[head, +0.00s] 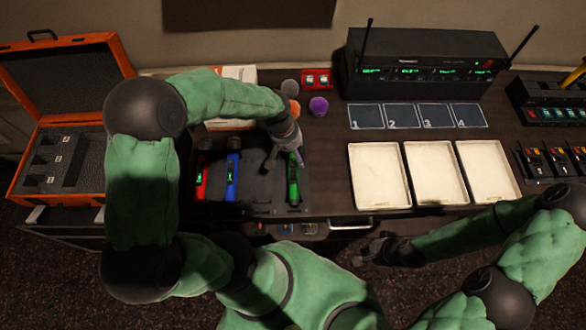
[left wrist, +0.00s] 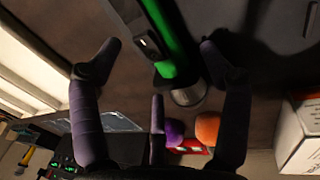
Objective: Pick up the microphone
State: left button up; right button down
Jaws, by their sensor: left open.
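A green microphone (head: 293,180) lies in a dark tray (head: 262,203) on the desk, beside a blue microphone (head: 232,175) and a red microphone (head: 202,174). My left gripper (head: 284,163) is open over the upper end of the green microphone. In the left wrist view the green microphone (left wrist: 172,35) shows between the spread fingers of my left gripper (left wrist: 160,50), nearer the right finger, with a gap on both sides. My right gripper (head: 378,248) is by the desk's front edge, away from the microphones. Its fingers are too dark to read.
A receiver (head: 425,65) with antennas stands at the back, behind numbered pads (head: 415,116). Three white trays (head: 378,175) lie to the right. Purple (head: 318,106) and orange (head: 293,108) foam covers sit close beyond my left gripper. An orange case (head: 112,60) stands open at left.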

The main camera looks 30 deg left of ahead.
pick_arm(q)
jog(key=x, duration=0.2)
jog(key=shift+f, duration=0.25)
jog(key=shift+c, duration=0.3)
jog(key=c, duration=1.5)
jog(key=shift+d, duration=0.1)
